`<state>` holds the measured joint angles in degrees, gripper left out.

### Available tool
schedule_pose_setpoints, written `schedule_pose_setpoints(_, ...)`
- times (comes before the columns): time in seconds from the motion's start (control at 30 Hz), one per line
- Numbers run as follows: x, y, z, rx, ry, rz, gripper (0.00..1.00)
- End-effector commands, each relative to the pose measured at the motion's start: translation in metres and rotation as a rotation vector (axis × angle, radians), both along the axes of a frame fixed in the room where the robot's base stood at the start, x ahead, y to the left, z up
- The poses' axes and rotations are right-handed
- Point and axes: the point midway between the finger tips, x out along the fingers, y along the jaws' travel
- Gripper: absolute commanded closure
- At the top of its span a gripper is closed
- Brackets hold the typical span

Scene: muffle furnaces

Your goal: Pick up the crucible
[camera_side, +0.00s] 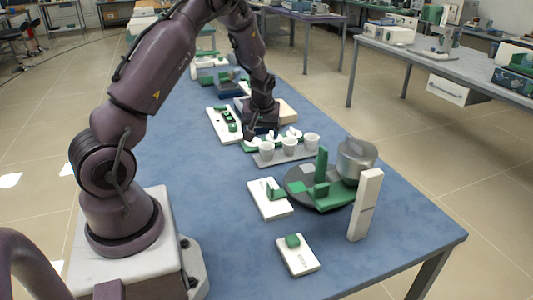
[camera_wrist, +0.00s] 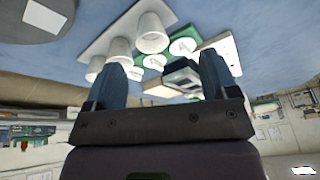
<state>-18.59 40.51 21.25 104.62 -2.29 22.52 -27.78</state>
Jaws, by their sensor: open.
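Three white crucibles stand upright in a row on a grey tray (camera_side: 285,155): a left one (camera_side: 266,150), a middle one (camera_side: 290,147) and a right one (camera_side: 312,141). In the wrist view the crucibles also show, the nearest-looking one (camera_wrist: 152,33) at top centre, the others (camera_wrist: 120,50) and (camera_wrist: 95,68) toward the left finger. My gripper (camera_side: 262,135) is just behind the row, near its left end, pointing down. In the wrist view my gripper (camera_wrist: 162,72) has its fingers wide apart, with nothing held between them. Contact with the lower items is unclear.
Small white lids (camera_wrist: 183,46) on a green holder lie directly behind the crucibles. A white board with green parts (camera_side: 223,125) lies to the left. In front, a dark round plate (camera_side: 300,181) carries green blocks, near a metal pot (camera_side: 356,160) and a white upright block (camera_side: 366,203).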

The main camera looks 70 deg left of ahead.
Motion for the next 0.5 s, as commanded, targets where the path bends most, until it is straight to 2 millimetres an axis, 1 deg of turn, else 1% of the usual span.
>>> schedule_pose_setpoints(0.03,0.013,0.007,0.010,0.030,-0.061,0.025,0.20)
schedule_pose_setpoints(0.07,0.015,0.008,0.011,0.034,-0.078,0.038,0.20)
schedule_pose_setpoints(0.17,0.016,0.011,0.003,0.035,-0.094,0.065,0.20)
schedule_pose_setpoints(0.4,0.022,0.025,-0.038,0.032,-0.092,0.066,0.20)
schedule_pose_setpoints(0.5,0.025,0.030,-0.051,0.032,-0.091,0.064,0.20)
